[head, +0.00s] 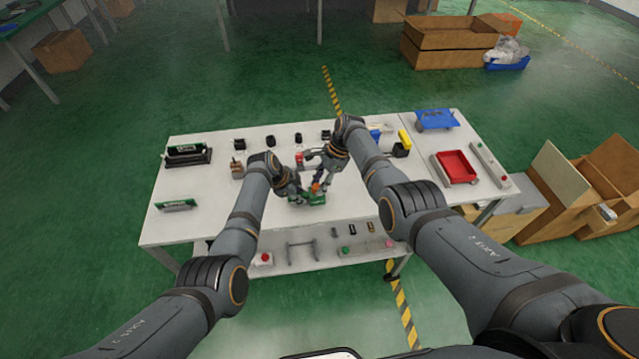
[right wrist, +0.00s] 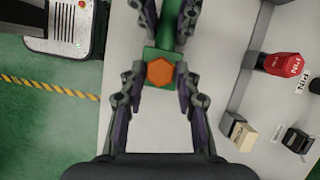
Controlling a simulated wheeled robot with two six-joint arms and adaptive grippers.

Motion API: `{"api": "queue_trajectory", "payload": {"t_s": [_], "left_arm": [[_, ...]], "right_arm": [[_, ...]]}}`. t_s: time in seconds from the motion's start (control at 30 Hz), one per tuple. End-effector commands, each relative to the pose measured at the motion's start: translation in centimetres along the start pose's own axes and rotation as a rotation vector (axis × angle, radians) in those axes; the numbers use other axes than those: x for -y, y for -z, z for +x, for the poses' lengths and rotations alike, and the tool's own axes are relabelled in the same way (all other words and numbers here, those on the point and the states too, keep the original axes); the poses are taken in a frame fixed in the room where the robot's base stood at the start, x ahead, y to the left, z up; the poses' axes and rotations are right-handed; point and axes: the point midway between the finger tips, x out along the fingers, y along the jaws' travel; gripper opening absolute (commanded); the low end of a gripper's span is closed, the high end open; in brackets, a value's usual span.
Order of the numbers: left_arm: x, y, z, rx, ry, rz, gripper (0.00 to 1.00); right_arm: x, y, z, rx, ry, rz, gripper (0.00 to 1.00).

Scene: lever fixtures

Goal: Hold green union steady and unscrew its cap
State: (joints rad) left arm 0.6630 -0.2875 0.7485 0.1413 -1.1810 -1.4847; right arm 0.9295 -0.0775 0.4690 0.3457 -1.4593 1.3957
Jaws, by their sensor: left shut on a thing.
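The green union (head: 308,199) is at the table's near middle, with an orange hexagonal cap (head: 316,187) on it. In the right wrist view the cap (right wrist: 160,72) sits on the square part of the green body (right wrist: 150,53). My left gripper (head: 298,191) is shut on the green union; its fingers (right wrist: 167,30) flank the green stem in the right wrist view. My right gripper (head: 317,180) is above the cap, pointing down. Its fingers (right wrist: 160,88) are open on both sides of the cap, with a small gap showing.
A red knob marked PIN (right wrist: 283,64) stands on a fixture near the union. Several black fixtures line the table's (head: 225,222) back. A red tray (head: 455,167) and a blue fixture (head: 436,120) are at right. A lower shelf (head: 305,262) holds small parts.

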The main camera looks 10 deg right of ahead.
Motion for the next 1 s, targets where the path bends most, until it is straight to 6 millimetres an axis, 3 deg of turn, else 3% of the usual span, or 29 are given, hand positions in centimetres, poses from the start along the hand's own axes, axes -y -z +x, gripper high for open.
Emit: {"api": "queue_trajectory", "payload": {"t_s": [0.03, 0.2, 0.5, 1.0], "left_arm": [[0.0, 0.0, 0.0, 0.0, 0.0, 0.0, 0.0], [0.0, 0.0, 0.0, 0.0, 0.0, 0.0, 0.0], [0.0, 0.0, 0.0, 0.0, 0.001, 0.0, 0.0], [0.0, 0.0, 0.0, 0.0, 0.001, 0.0, 0.0]], "right_arm": [[0.0, 0.0, 0.0, 0.0, 0.0, 0.0, 0.41], [0.0, 0.0, 0.0, 0.0, 0.0, 0.001, 0.61], [0.0, -0.1, -0.1, -0.001, 0.001, 0.001, 0.61], [0.0, -1.1, -2.7, 0.0, 0.001, 0.002, 0.61]]}}
